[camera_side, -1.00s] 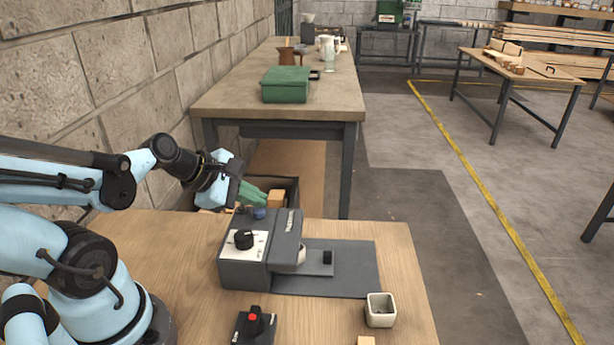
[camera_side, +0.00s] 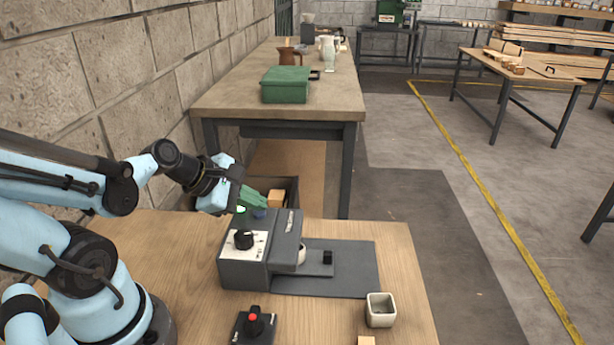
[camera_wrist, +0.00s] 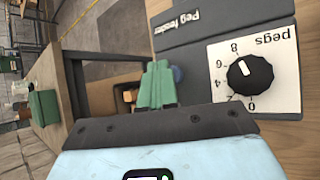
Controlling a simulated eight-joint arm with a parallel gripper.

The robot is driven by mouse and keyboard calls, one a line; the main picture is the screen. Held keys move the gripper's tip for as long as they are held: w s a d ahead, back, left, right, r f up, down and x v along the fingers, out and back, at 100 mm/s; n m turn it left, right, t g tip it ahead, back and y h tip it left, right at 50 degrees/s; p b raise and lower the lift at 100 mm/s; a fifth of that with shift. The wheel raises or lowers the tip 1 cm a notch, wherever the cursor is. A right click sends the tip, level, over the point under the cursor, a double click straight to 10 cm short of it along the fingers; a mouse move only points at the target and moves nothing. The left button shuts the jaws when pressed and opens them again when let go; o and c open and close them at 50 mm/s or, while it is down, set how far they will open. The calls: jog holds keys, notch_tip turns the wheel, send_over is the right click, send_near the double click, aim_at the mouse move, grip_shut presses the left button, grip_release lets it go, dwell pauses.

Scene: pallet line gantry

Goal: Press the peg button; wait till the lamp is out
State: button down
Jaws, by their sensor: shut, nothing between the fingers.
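The grey peg feeder (camera_side: 245,270) stands on the wooden bench, with a black dial (camera_side: 243,239) on a white panel; the dial also shows in the wrist view (camera_wrist: 243,75). Its blue button (camera_side: 260,213) is at the back of the top, and it shows beside my fingers in the wrist view (camera_wrist: 177,74). A small green lamp (camera_side: 240,209) glows near the button. My gripper (camera_side: 257,202) has green fingers, shut and empty, just above and behind the button. I cannot tell whether they touch it.
A dark plate (camera_side: 345,270) lies right of the feeder, with a pale cup (camera_side: 380,310) in front of it. A black box with a red-topped switch (camera_side: 253,325) sits at the front. A bin (camera_side: 292,190) with a wooden block is behind the bench.

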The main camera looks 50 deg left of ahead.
aim_at(255, 214)
jog(key=shift+r, duration=0.9)
jog(key=shift+r, duration=2.5)
